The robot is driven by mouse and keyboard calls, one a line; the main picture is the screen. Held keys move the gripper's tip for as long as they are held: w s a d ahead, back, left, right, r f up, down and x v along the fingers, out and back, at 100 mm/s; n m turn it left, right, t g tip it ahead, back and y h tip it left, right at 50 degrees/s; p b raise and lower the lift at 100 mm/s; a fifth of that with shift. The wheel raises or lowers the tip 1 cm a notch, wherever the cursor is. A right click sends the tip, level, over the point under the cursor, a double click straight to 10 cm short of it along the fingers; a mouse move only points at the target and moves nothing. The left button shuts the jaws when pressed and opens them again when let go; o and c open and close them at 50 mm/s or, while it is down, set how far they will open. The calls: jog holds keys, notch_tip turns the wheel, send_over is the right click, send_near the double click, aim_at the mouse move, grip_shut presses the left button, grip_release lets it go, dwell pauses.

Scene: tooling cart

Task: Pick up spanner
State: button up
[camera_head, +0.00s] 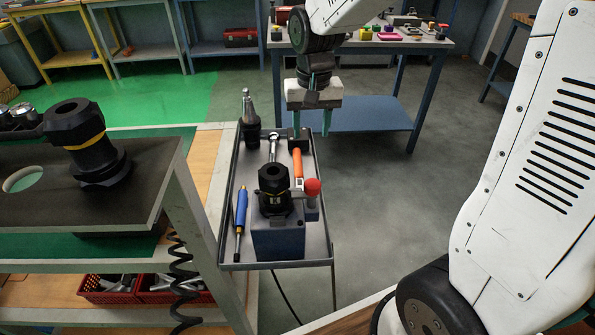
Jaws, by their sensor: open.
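A silver metal tool (273,147), which looks like the spanner, lies near the far end of the grey tray (228,232). Its near end is hidden behind a black tool holder (273,190). My gripper (309,130) points down over the tray's far right corner, to the right of the silver tool. Its two teal fingers are apart, with nothing seen between them. The left finger is close to the head of an orange-handled hammer (297,163); I cannot tell whether they touch.
A blue screwdriver (240,215) lies at the tray's left side. A red-ball knob (312,187) stands at its right. A black-and-silver tool holder (249,120) stands at the far left corner. The cart's raised dark shelf (120,205) is to the left. Open floor lies right.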

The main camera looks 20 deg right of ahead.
send_over(298, 164)
jog(key=shift+m, duration=0.4)
notch_tip(298, 164, down, 6)
jog(key=shift+w+f, duration=0.15)
notch_tip(298, 164, down, 8)
jog(key=shift+r, duration=0.1)
grip_shut()
